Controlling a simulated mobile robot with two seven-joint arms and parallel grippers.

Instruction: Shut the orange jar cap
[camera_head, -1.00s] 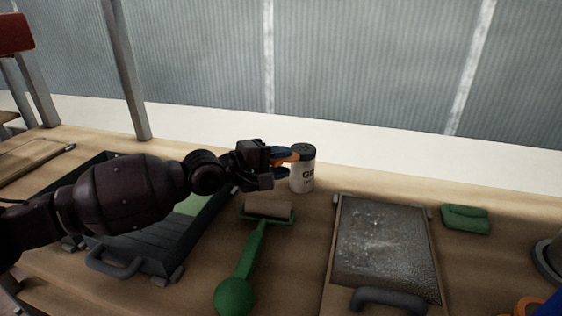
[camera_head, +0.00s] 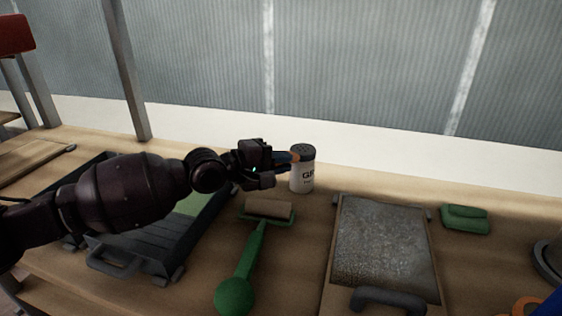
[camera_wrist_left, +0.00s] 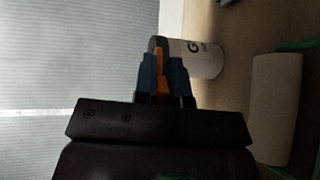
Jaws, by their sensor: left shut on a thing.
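A white jar (camera_head: 302,178) with dark lettering and a dark grey top stands upright on the bench. It also shows in the left wrist view (camera_wrist_left: 202,60). The orange jar cap (camera_head: 295,157) is a small orange piece at the left edge of the jar's top. In the left wrist view the orange piece (camera_wrist_left: 160,62) lies between my blue fingertips, beside the dark top. My left gripper (camera_head: 285,160) is shut on it. The fingers hide much of the cap, so I cannot tell its exact angle. My right gripper is not in view.
A green-handled roller (camera_head: 247,262) lies in front of the jar. A dark tray (camera_head: 130,245) sits under my left arm.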

